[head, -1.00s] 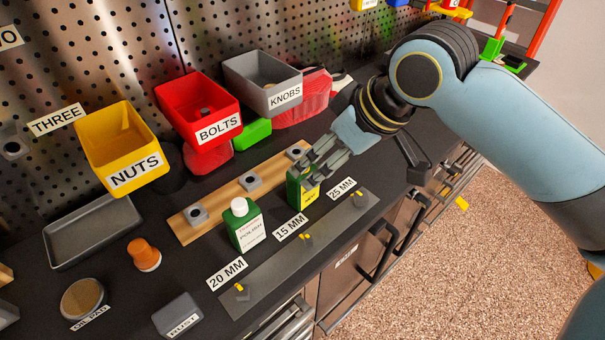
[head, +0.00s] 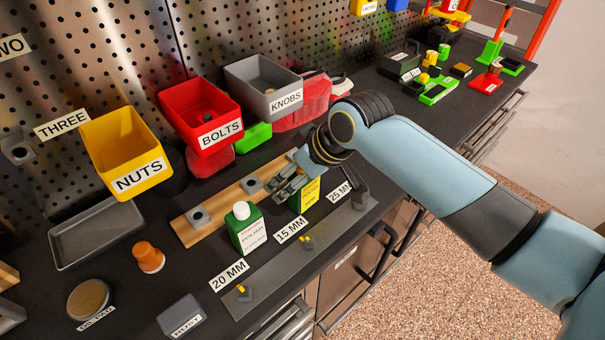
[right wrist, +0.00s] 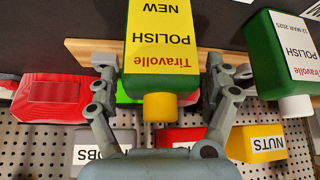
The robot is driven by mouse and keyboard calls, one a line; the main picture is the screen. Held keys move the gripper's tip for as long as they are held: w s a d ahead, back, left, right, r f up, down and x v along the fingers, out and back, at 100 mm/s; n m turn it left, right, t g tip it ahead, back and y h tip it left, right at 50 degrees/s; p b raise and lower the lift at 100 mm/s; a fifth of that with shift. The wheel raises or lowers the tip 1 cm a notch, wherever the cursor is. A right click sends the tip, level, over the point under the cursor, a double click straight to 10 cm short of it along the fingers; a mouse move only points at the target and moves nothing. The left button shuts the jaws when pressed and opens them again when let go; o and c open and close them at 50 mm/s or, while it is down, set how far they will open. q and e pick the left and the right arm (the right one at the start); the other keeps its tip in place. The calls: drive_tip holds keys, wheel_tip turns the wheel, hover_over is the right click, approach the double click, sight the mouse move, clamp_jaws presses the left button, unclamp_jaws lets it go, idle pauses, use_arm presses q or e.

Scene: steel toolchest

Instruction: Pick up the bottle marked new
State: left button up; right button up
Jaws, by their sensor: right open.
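The bottle marked NEW is green with a yellow label and yellow cap. In the head view the bottle (head: 309,195) stands on the bench, partly hidden by my right gripper (head: 288,187). In the right wrist view the bottle (right wrist: 160,40) appears upside down, its label reading Tiravolle POLISH NEW. My right gripper (right wrist: 160,66) is open, with one finger on each side of this bottle and gaps visible. A second green bottle (head: 246,230) with a white label and white cap stands to the left; it also shows in the right wrist view (right wrist: 285,50). My left gripper is not in view.
A wooden strip (head: 190,236) with grey blocks lies behind the bottles. A metal strip (head: 270,270) with size labels lies in front. Yellow (head: 122,150), red (head: 200,115) and grey (head: 262,85) bins stand behind. An orange knob-like object (head: 149,257) sits at left.

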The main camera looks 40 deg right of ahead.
drive_tip(key=c, duration=1.5)
drive_tip(key=shift+r, duration=0.1)
drive_tip(key=shift+r, duration=0.55)
drive_tip(key=s+d+r, duration=0.2)
drive_tip(key=d+r, duration=0.1)
drive_tip(key=s+d+r+b, duration=0.1)
drive_tip(key=s+d+r, duration=0.1)
drive_tip(key=d+r, duration=0.1)
drive_tip(key=s+d+r, duration=0.2)
drive_tip(key=d+r, duration=0.1)
drive_tip(key=d, duration=0.1)
drive_tip(key=shift+r, duration=0.4)
